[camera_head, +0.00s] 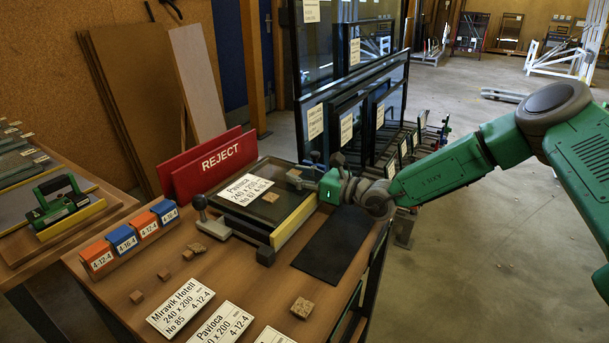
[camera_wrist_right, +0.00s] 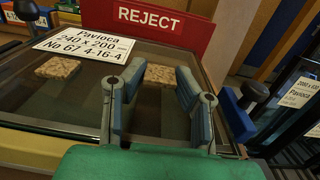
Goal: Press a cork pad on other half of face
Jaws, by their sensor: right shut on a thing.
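The glass unit (camera_head: 235,214) lies on the wooden bench, its face up, with a yellow strip along its near edge. A white Pavloca label (camera_head: 243,189) lies on it. One cork pad (camera_head: 270,197) rests on the face beside the label; it also shows in the wrist view (camera_wrist_right: 58,67). My right gripper (camera_head: 318,184) is low over the right part of the face. In the wrist view its fingers (camera_wrist_right: 153,88) are shut on a second cork pad (camera_wrist_right: 160,75), at or just above the glass; contact cannot be told. My left gripper is out of view.
Red REJECT boards (camera_head: 215,162) stand behind the unit. Clamps with knobs (camera_head: 201,208) flank it. Loose cork pieces (camera_head: 303,307), labels (camera_head: 181,305) and orange and blue blocks (camera_head: 122,238) lie in front and left. A dark mat (camera_head: 333,245) lies right. Glass frames (camera_head: 350,110) stand behind.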

